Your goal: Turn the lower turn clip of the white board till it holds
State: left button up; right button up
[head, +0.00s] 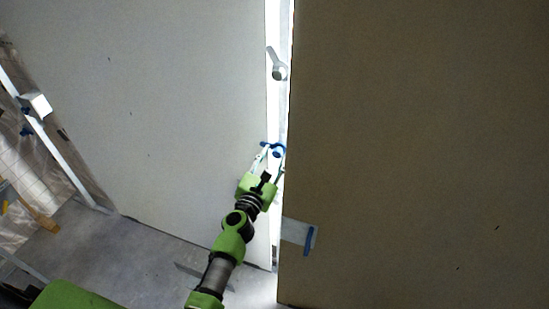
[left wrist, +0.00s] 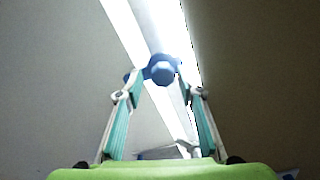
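The white board (head: 150,110) stands upright on the left in the head view. A blue turn clip (head: 275,151) sits at its right edge, low on the bright strip. In the left wrist view the clip shows as a blue knob (left wrist: 162,71). My left gripper (head: 272,158) is at this clip, its fingers apart. In the left wrist view the gripper (left wrist: 160,84) has one fingertip on each side of the knob, with a small gap seemingly left; contact is hard to tell. A grey upper clip (head: 278,66) hangs higher on the strip. My right gripper is not in view.
A large brown panel (head: 420,140) stands close on the right, leaving a narrow bright gap. A grey plate with a blue end (head: 300,233) juts from its left edge. Grey concrete floor (head: 130,255) is open at lower left, with a metal frame (head: 60,150) beyond.

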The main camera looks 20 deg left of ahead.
pick_arm(q)
jog(key=shift+s+d+f, duration=0.1)
jog(key=shift+d, duration=0.1)
jog(key=shift+s, duration=0.25)
jog(key=s, duration=0.7)
jog(key=shift+s+a, duration=0.15)
jog(key=shift+a, duration=0.1)
